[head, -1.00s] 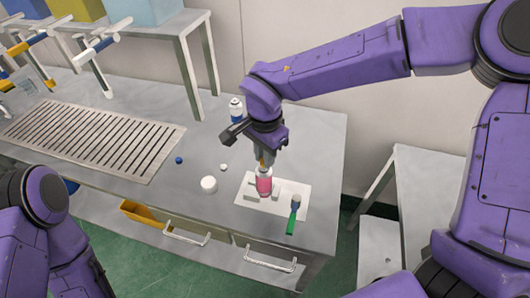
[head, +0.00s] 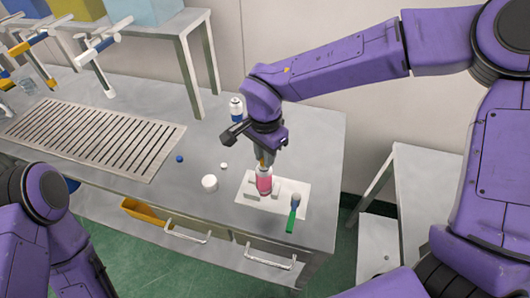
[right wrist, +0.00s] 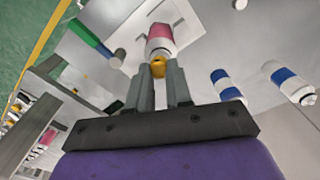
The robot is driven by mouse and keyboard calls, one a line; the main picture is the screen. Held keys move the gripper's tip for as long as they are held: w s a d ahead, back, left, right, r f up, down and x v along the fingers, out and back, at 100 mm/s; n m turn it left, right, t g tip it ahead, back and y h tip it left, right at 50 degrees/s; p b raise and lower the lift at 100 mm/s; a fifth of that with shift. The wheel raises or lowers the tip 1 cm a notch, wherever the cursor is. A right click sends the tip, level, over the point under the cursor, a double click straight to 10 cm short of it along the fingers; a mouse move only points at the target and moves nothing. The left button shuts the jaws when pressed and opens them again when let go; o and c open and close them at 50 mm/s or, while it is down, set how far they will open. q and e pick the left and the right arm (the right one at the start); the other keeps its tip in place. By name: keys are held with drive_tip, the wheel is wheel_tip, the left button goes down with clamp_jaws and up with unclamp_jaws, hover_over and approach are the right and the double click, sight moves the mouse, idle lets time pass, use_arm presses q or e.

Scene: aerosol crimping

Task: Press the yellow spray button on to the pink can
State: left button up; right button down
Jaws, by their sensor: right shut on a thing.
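The pink can (head: 264,184) stands upright on a white plate among small white blocks on the bench. In the right wrist view the can (right wrist: 160,36) shows a pink body with a white top. My right gripper (head: 264,158) points down right above the can. Its fingers (right wrist: 160,75) are shut on the yellow spray button (right wrist: 158,68), which sits between the fingertips at the can's top. I cannot tell whether the button is fully seated. Of my left arm only purple links show at the lower left; its gripper is out of view.
A white round cap (head: 209,183), a small white piece (head: 224,166) and a blue piece (head: 180,159) lie to the left. A blue-and-white can (head: 236,108) stands behind. A slotted grille (head: 90,135) lies further left.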

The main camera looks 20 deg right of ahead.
drive_tip(key=shift+p, duration=0.95)
idle(0.6)
drive_tip(key=shift+c, duration=2)
unclamp_jaws()
drive_tip(key=shift+w, duration=0.1)
wheel_tip(320, 180, up, 2)
drive_tip(key=p, duration=0.3)
drive_tip(key=shift+r, duration=0.25)
drive_tip(key=shift+r+p, duration=0.55)
drive_tip(key=shift+r, duration=1.7)
